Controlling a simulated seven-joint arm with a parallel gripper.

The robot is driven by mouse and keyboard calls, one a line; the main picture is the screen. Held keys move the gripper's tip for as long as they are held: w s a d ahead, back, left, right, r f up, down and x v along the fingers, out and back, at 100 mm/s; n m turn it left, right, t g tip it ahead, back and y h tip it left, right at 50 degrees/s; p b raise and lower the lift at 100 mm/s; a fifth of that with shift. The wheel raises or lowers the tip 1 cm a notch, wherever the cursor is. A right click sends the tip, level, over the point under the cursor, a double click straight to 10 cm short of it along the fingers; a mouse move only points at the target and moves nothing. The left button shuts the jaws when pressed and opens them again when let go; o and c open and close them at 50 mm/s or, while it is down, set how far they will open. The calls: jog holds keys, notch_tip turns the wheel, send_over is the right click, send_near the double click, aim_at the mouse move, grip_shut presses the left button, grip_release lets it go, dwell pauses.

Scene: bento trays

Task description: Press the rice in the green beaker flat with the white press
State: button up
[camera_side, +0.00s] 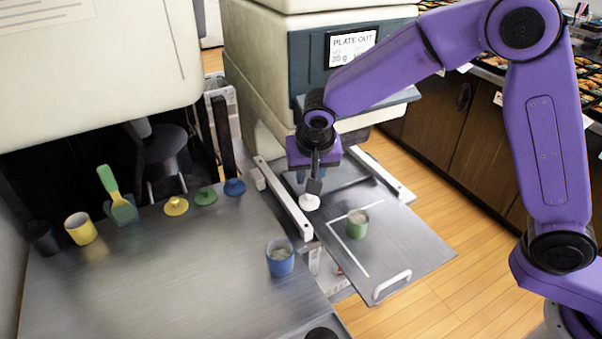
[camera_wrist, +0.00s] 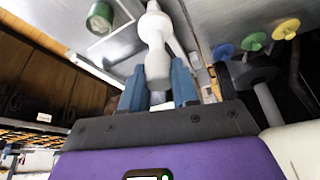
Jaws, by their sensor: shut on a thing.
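The green beaker (camera_side: 357,224) stands upright on the metal drawer plate, with pale rice visible inside; it also shows at the upper left of the wrist view (camera_wrist: 100,17). My gripper (camera_side: 315,183) is shut on the white press (camera_side: 309,202), which hangs below the fingers, to the left of and behind the beaker in the side view. In the wrist view the white press (camera_wrist: 155,45) sits between the two blue-grey fingers (camera_wrist: 159,88). The press is apart from the beaker. Whether its base touches the plate I cannot tell.
A blue beaker (camera_side: 280,258) with pale contents stands on the left table. Yellow (camera_side: 176,206), green (camera_side: 206,196) and blue (camera_side: 235,187) presses stand behind it. A yellow cup (camera_side: 81,229) and a spatula (camera_side: 118,190) are at the left. The plate has a white handle (camera_side: 391,284).

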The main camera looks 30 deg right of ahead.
jog(key=d+f+m+h, duration=0.1)
jog(key=d+f+m, duration=0.1)
jog(key=d+f, duration=0.3)
jog(key=w+d+f+m+g, duration=0.1)
jog(key=d+f+m, duration=0.2)
jog(key=d, duration=0.7)
jog(key=shift+d+f+h, duration=0.4)
jog(key=shift+f, duration=0.75)
jog(key=shift+f, duration=2.65)
dwell(2.7)
